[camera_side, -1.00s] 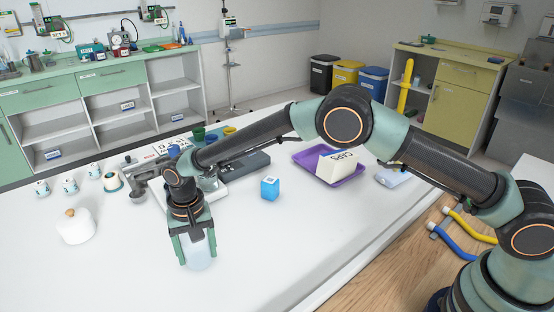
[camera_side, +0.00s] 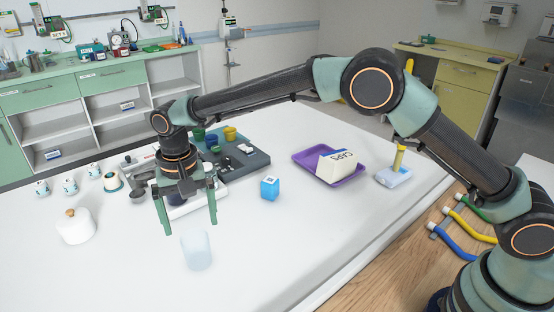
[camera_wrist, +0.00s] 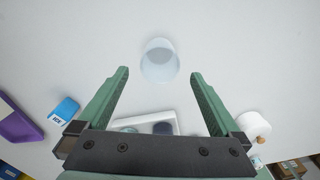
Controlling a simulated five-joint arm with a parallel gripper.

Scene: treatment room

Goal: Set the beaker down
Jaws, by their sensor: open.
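The beaker (camera_side: 197,251) is a pale, see-through cup standing upright on the white table. It also shows from above in the wrist view (camera_wrist: 159,61), just beyond the fingertips. My gripper (camera_side: 191,230) is open and empty, with its fingers pointing down. In the side view its fingertips are above the beaker and slightly behind it, apart from it. In the wrist view the two green fingers (camera_wrist: 158,75) are spread wide with nothing between them.
A blue cube (camera_side: 270,188) stands right of my gripper. A purple tray (camera_side: 345,177) holds a white box labelled CAPS (camera_side: 336,163). A lidded white jar (camera_side: 76,228) is at the left. A grey rack with cups (camera_side: 244,160) is behind. The table front is clear.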

